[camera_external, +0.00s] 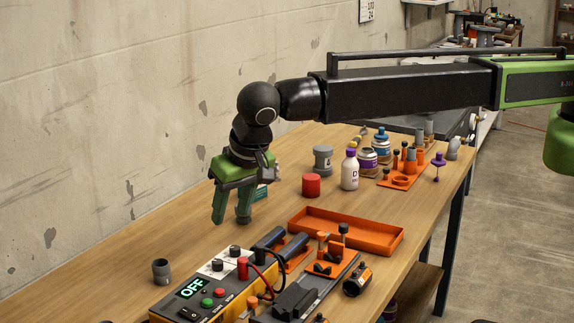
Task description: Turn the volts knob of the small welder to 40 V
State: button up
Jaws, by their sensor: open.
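The small welder (205,297) is a yellow and dark box at the bottom left of the bench. Its lit display reads OFF in green. Two black knobs (235,251) stand on a pale panel at its far end; which one is the volts knob I cannot tell, and their settings are too small to read. A red and a green button and a black rocker switch sit on its top. My gripper (231,221) is open and empty, pointing down above the bench, higher up in the picture than the welder and apart from the knobs.
A grey pipe fitting (161,271) stands left of the welder. A red plug and cables rise at its right. An orange tray (345,232), a red cylinder (311,185), a white bottle (349,170) and tins stand farther right. The wall runs along the bench's left side.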

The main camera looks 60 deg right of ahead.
jog(key=shift+p+v, duration=0.4)
jog(key=shift+v, duration=0.8)
